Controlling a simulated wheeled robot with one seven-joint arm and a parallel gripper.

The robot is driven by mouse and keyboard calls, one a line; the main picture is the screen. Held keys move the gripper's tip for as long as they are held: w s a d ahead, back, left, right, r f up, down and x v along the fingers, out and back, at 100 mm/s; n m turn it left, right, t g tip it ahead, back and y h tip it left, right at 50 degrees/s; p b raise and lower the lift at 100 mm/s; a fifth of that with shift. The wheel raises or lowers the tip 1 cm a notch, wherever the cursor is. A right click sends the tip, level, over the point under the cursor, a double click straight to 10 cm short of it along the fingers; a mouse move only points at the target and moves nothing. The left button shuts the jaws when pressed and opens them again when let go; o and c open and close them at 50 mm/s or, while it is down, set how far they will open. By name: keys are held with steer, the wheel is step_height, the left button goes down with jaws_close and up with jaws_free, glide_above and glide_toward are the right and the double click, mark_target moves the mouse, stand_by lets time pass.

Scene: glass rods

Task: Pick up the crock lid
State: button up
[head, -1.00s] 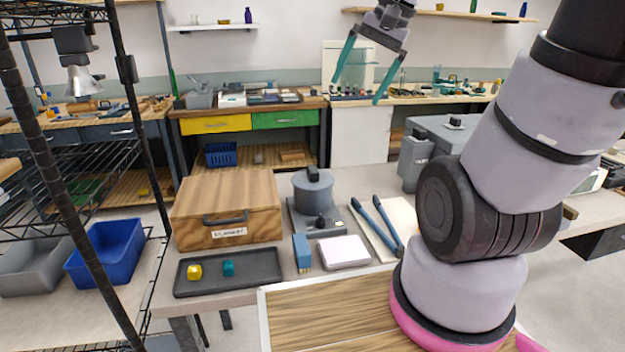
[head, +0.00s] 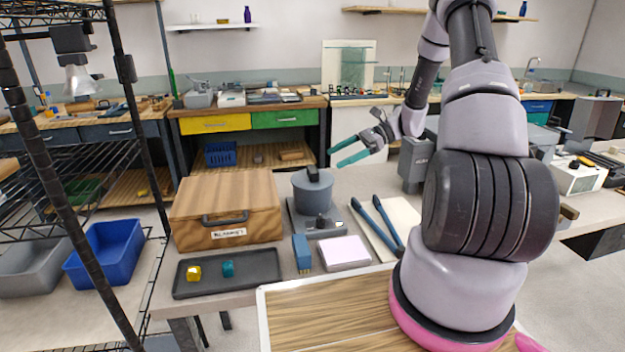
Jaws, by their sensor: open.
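The crock (head: 314,197) is a grey round pot on a dark grey base on the near table. Its lid (head: 312,181) sits on top and has a dark upright handle (head: 313,173). My gripper (head: 334,156) is open and empty, with two teal fingers pointing left. It appears up and to the right of the lid in the picture, apart from it. The fingers' exact distance from the lid in depth is hard to tell.
A wooden case (head: 227,207) stands left of the crock. In front lie a dark tray (head: 262,267) with two small pieces, a blue brush-like block (head: 301,252) and a pale pad (head: 344,252).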

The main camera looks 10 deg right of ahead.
mark_target(313, 176)
steer(key=shift+m+y, duration=0.3)
steer(key=shift+w+d+f+x, duration=0.1)
steer(key=shift+f+x, duration=0.1)
steer(key=shift+x, duration=1.1)
steer(key=shift+w+d+f+x, duration=0.1)
steer(key=shift+f+x, duration=0.1)
steer(key=shift+x, duration=1.05)
steer(key=shift+w+f+x, duration=0.1)
steer(key=shift+f+x, duration=0.1)
steer(key=shift+x, duration=1.1)
steer(key=c, duration=1.4)
